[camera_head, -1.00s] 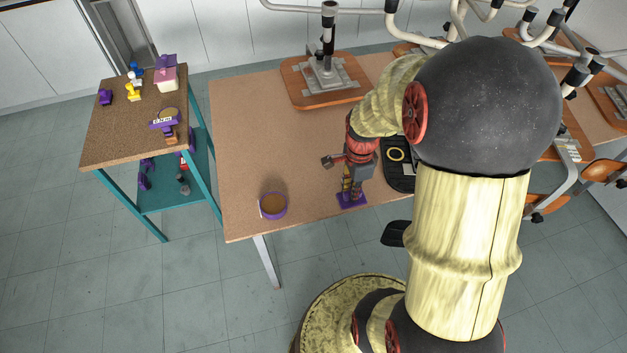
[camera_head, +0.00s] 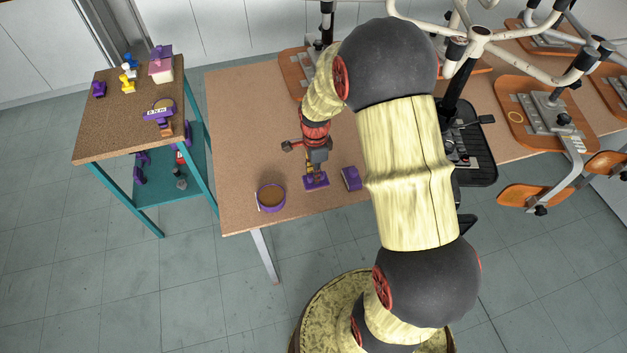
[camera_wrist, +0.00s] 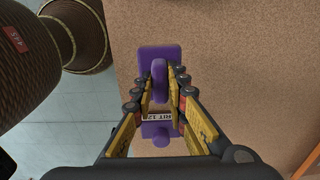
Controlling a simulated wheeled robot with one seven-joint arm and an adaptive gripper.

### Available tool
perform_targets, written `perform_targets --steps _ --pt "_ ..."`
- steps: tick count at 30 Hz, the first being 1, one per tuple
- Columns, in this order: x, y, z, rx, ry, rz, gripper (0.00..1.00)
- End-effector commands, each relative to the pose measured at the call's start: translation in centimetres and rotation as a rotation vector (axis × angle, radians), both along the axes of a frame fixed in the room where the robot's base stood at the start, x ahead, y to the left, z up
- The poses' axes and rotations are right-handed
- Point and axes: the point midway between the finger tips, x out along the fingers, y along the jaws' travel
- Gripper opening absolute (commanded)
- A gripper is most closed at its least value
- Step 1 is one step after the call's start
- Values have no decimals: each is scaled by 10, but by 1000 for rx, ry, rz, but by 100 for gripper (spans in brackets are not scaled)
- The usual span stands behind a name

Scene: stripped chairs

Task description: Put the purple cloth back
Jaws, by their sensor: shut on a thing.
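My gripper (camera_head: 316,170) is over the left part of the brown table, pointing down. It is shut on a purple thing (camera_head: 316,182) with a flat base. In the wrist view this purple thing (camera_wrist: 158,52) has an upright rounded part between the fingers and a white label at its near end. It looks stiff, and I cannot tell if it is the purple cloth. Whether it touches the table is unclear. Another purple piece (camera_head: 351,178) lies on the table to the right of the gripper.
A round purple-rimmed container (camera_head: 270,197) stands left of the gripper on the table (camera_head: 235,150). A teal-legged side table (camera_head: 105,135) at the left holds a house-like thing (camera_head: 161,65), a labelled purple stand (camera_head: 159,117) and small figures. Stripped chairs (camera_head: 545,120) crowd the right.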

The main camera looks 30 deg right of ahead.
Motion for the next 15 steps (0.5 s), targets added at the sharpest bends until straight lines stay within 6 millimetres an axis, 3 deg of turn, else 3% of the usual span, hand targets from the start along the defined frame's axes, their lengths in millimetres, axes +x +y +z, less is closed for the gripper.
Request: perform_targets --steps 8,15 --pt "5 2 -37 1 2 0 0" --pt "5 2 -38 0 1 0 0"
